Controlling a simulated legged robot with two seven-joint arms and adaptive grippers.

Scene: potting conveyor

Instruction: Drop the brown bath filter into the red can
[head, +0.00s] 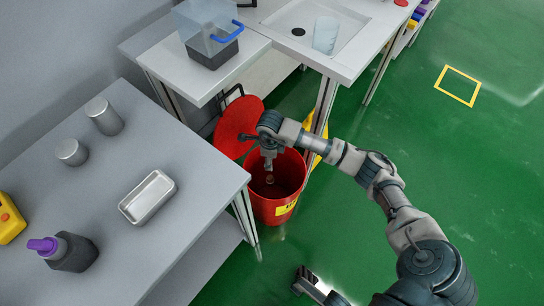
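The red can (277,208) stands on the green floor between the two tables, its mouth open. Its round red lid (238,124) is tilted up behind it at the left. My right gripper (269,164) points down over the can's mouth. A small brownish thing (270,179), perhaps the brown bath filter, shows just below the fingertips, within the can's mouth. It is too small to tell whether the fingers hold it or it is apart from them. What looks like my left gripper (305,284) is low at the bottom edge, partly cut off, away from the can.
The near left table holds two grey cylinders (103,116), a metal tray (148,197), a dark bottle with a purple top (70,251) and a yellow box (9,218).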

